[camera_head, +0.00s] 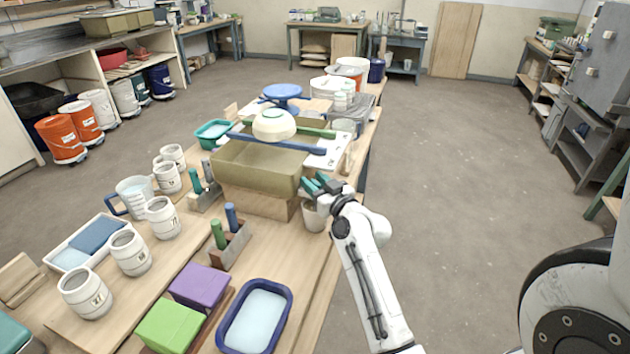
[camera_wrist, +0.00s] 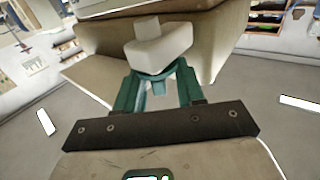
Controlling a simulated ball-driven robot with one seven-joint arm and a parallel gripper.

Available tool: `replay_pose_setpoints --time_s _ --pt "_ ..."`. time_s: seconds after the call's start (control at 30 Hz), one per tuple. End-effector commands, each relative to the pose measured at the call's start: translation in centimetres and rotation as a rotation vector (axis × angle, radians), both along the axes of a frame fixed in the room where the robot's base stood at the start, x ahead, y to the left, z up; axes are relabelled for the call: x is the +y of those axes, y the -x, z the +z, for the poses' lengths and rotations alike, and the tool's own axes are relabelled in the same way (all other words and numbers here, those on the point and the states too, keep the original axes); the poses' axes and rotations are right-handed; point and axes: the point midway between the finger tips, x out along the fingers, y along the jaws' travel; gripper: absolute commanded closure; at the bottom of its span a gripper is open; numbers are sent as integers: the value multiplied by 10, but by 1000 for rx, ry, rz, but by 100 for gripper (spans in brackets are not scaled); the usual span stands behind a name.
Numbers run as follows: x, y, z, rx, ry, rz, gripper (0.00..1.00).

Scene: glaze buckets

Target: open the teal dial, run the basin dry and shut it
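The olive basin (camera_head: 240,170) stands on a wooden block on the bench, and its wall also fills the top of the wrist view (camera_wrist: 215,40). Two blue and green bars cross over it, with a pale bowl on them. The teal dial (camera_wrist: 158,73) shows below a white blocky tap body (camera_wrist: 160,42) on the basin's wall. My gripper (camera_head: 315,183) is at the basin's right front corner. In the wrist view its teal fingers (camera_wrist: 160,80) stand on either side of the dial, seemingly touching it. A pale bucket (camera_head: 315,217) is below my gripper. The basin's liquid level is hidden.
A wooden caddy (camera_head: 230,245) with green and blue handles stands in front of the basin. A blue-rimmed tub (camera_head: 282,318), purple block (camera_head: 200,286) and green block (camera_head: 170,325) are nearer. Several pale jars line the left. The floor to the right is clear.

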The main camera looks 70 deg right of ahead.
Motion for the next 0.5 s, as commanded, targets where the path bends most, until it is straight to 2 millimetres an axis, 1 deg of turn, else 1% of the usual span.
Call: replay_pose_setpoints --time_s 0.23,0.27,0.5 --pt "0 -1 0 0 0 0 62" --pt "0 -1 0 0 0 0 64" --pt "0 -1 0 0 0 0 87"
